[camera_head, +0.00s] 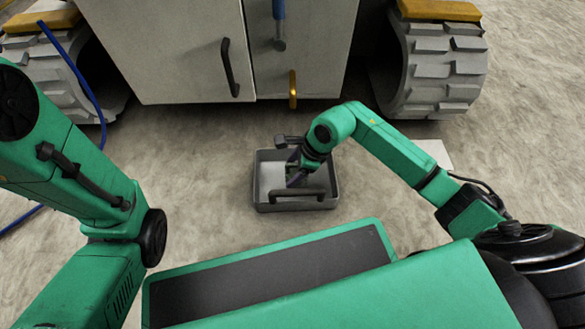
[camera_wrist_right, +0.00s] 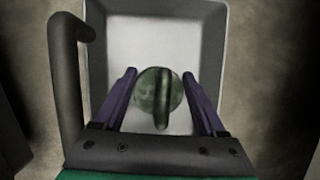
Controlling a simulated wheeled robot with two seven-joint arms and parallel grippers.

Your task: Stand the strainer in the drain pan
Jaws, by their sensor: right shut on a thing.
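The grey, box-shaped drain pan (camera_head: 330,172) stands on the floor in front of the white machine. It fills much of the right wrist view (camera_wrist_right: 212,45). My right gripper (camera_head: 295,178) points down into the pan's outline, and its purple fingers (camera_wrist_right: 160,95) are on either side of the strainer. The strainer (camera_wrist_right: 148,84) looks round and dark green, with a bar across it, in the right wrist view. My gripper is shut on it. I cannot tell whether its underside touches the pan floor. In the head view my gripper hides it. My left gripper is out of view.
A dark bar handle (camera_head: 290,194) is on the pan's near side. The white machine (camera_head: 190,50) stands behind, with treaded wheels (camera_head: 435,65) and a blue hose (camera_head: 80,70). A pale flat sheet (camera_head: 434,152) lies right of the pan. Floor left of the pan is clear.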

